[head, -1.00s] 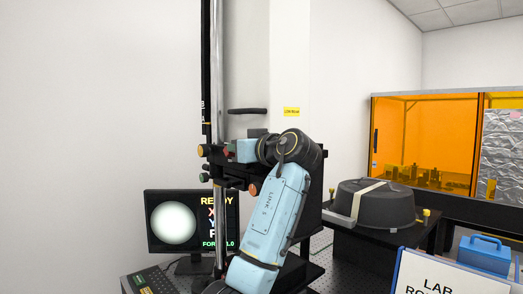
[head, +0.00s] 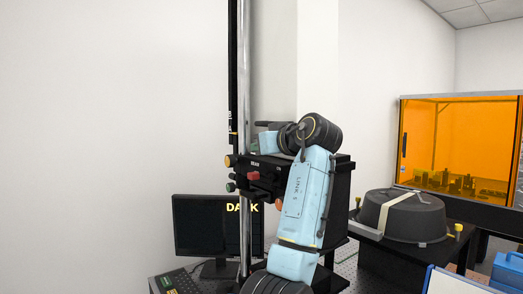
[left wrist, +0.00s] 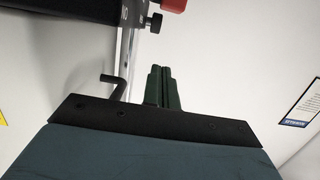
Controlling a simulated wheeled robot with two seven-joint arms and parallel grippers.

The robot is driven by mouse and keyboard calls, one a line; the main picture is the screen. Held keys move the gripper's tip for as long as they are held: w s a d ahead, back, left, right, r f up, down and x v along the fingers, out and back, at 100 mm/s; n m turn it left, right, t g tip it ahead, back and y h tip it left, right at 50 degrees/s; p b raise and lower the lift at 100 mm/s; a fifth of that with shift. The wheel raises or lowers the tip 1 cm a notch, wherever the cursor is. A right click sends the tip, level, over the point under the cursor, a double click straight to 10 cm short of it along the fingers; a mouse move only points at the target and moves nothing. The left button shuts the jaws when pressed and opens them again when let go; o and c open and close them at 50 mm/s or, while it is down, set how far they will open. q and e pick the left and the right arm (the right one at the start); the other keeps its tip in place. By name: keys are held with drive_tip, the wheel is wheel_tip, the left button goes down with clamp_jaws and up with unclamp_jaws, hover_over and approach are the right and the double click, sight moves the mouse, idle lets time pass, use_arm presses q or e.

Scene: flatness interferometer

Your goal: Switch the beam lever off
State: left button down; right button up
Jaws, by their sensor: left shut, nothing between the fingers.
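The beam lever's red grip (head: 253,176) sits on the front of the black box marked BEAM (head: 268,166), at the steel column. A red knob-like part also shows at the top edge of the left wrist view (left wrist: 173,5). The monitor (head: 190,225) has a dark screen with yellow letters that appear to read DARK. My left gripper (head: 252,144) is above the red grip and apart from it. Its dark green fingers are together and empty in the left wrist view (left wrist: 160,86). My right gripper is not in view.
A steel column (head: 245,120) rises at the box's left. A black tub with a pale strap (head: 402,215) stands at right, before an orange enclosure (head: 455,130). A blue case (head: 508,270) is at lower right. The wall at left is bare.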

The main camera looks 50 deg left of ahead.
use_arm(q)
drive_tip(key=s+d+r+b, duration=0.1)
drive_tip(key=d+r+b, duration=0.1)
drive_tip(key=d+r, duration=0.5)
drive_tip(key=shift+r+b, duration=0.25)
drive_tip(key=shift+b, duration=0.05)
